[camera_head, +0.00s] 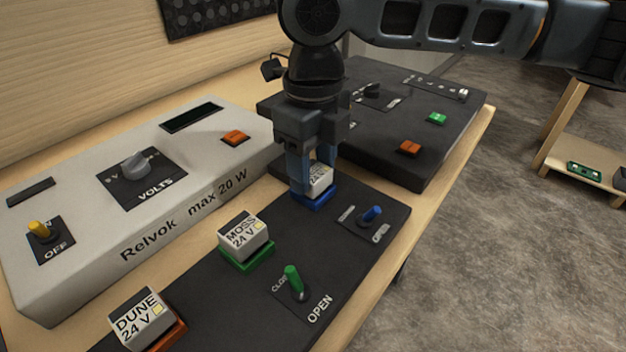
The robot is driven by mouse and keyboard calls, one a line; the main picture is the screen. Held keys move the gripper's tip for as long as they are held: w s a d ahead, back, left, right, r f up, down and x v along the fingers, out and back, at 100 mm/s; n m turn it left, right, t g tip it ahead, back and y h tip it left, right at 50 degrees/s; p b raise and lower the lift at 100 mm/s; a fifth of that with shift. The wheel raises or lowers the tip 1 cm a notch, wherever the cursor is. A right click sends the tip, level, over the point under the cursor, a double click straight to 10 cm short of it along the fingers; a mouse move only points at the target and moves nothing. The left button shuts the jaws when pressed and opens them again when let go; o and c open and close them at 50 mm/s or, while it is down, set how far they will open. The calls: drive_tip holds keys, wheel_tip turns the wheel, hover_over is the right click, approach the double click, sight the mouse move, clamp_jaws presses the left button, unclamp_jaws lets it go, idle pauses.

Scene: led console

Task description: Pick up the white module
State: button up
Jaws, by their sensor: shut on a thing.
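My gripper (316,178) points down over the dark panel and is shut on a white module (320,180) between its two blue fingers. That module sits at a blue base (315,199); I cannot tell whether it is lifted at all. Its label is mostly hidden by the fingers. A second white module marked MOSS 24 V (243,236) sits on a green base (247,260). A third white module marked DUNE 24 V (141,316) sits on an orange base (168,337) at the lower left.
A blue toggle (371,215) and a green toggle (293,280) stand up from the panel (372,249). A light grey Relvok box (90,225) is at left, a black console (437,150) behind. A shelf with a green board (584,170) is at right.

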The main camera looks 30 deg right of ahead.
sight(316, 171)
drive_tip(key=c, duration=0.3)
drive_tip(key=shift+r, duration=0.15)
drive_tip(key=shift+c, duration=0.2)
drive_tip(key=shift+r, duration=0.2)
wheel_tip(316, 171, up, 4)
drive_tip(key=shift+s+d+f, duration=0.1)
drive_tip(key=shift+d, duration=0.05)
drive_tip(key=s+d+r, duration=0.6)
drive_tip(key=s+d, duration=0.1)
drive_tip(key=s, duration=0.1)
drive_tip(key=shift+s+d+r, duration=0.15)
drive_tip(key=shift+d+r, duration=0.1)
drive_tip(key=shift+d, duration=0.05)
